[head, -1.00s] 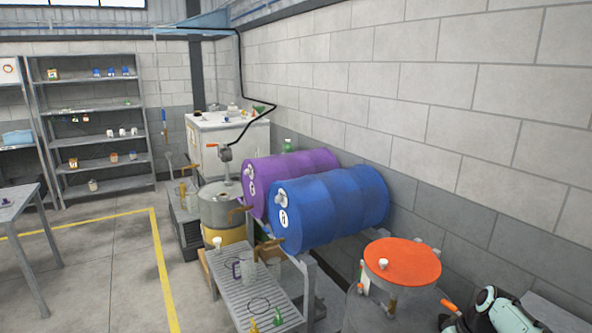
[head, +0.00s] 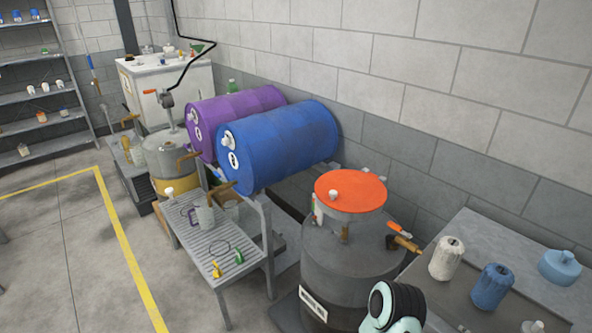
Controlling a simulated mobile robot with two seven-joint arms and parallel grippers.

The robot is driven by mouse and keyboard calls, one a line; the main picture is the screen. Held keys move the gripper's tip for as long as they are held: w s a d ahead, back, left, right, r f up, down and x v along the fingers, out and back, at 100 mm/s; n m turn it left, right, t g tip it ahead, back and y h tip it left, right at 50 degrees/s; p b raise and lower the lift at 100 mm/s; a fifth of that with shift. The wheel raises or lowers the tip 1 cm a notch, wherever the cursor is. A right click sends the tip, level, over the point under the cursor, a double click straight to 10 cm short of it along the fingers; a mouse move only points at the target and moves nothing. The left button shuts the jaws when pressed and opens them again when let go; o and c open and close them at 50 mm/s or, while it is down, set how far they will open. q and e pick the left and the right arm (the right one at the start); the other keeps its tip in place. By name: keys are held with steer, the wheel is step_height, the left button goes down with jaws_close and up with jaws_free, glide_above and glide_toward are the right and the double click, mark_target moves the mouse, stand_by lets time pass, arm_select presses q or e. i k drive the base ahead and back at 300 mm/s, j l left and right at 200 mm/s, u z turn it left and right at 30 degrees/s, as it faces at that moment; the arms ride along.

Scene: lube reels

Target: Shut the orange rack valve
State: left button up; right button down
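The blue drum (head: 285,145) lies on its side on a rack, with a brass-coloured tap (head: 224,190) low on its front end. The purple drum (head: 240,108) lies beside it, with a similar tap (head: 187,159). A brass valve with an orange handle (head: 401,231) sticks out at the right of the dark upright drum (head: 345,265). I cannot tell from this view whether these valves are open or shut. A teal and black link of my arm shows at the bottom right. Neither gripper shows, and both are apart from the taps in view.
A slatted metal stand (head: 215,240) with containers and small funnels is below the drum taps. An orange disc (head: 350,191) tops the dark drum. Floor is clear at left.

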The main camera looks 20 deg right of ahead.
mark_target(390, 224)
steer(key=z, duration=2.2)
